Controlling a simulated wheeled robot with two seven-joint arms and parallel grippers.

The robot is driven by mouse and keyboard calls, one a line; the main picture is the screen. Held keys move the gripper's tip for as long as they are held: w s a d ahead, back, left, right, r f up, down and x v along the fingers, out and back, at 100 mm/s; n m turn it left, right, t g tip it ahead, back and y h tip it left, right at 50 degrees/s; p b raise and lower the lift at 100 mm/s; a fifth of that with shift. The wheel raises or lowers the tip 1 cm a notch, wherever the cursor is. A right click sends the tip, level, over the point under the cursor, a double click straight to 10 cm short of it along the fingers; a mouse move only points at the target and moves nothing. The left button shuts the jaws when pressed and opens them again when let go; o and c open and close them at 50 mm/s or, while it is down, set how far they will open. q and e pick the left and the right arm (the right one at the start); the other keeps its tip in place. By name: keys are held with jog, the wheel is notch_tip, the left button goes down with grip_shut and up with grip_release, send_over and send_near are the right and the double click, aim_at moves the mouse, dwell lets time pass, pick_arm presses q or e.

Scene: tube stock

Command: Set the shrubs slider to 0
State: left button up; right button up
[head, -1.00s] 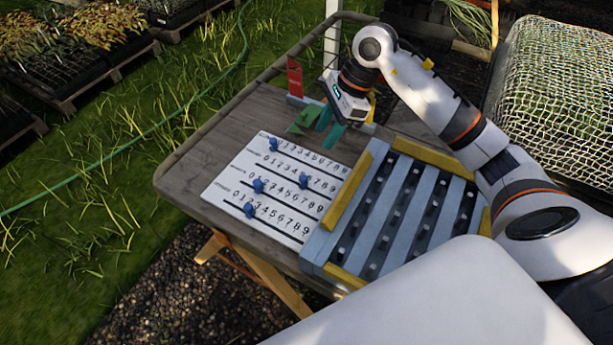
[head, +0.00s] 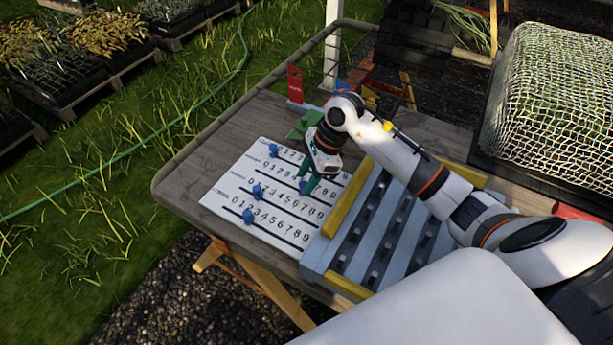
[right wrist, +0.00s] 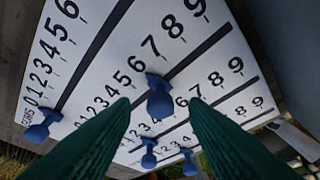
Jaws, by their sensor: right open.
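A white slider board (head: 228,205) with several numbered rows lies on the wooden table. Blue knobs sit on its slots: a back one (head: 274,151) near 0, and two front ones (head: 258,192) (head: 248,216) at low numbers. Another knob (head: 303,186), on the second row near the middle numbers, is partly behind my right gripper (head: 309,187). In the right wrist view this knob (right wrist: 160,97) lies between the two open green fingers (right wrist: 158,103), with no clear contact. The row labels are too small or cut to read, so I cannot tell which is shrubs.
A blue-grey slatted rack with yellow edges (head: 345,208) stands right of the board. A red upright piece (head: 294,84) and a green piece (head: 305,124) are behind it. A netted frame (head: 550,110) is at the right. The table's left side (head: 195,175) is clear.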

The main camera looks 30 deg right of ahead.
jog(key=shift+a+f, duration=0.15)
jog(key=shift+f, duration=0.2)
jog(key=shift+c, duration=0.5)
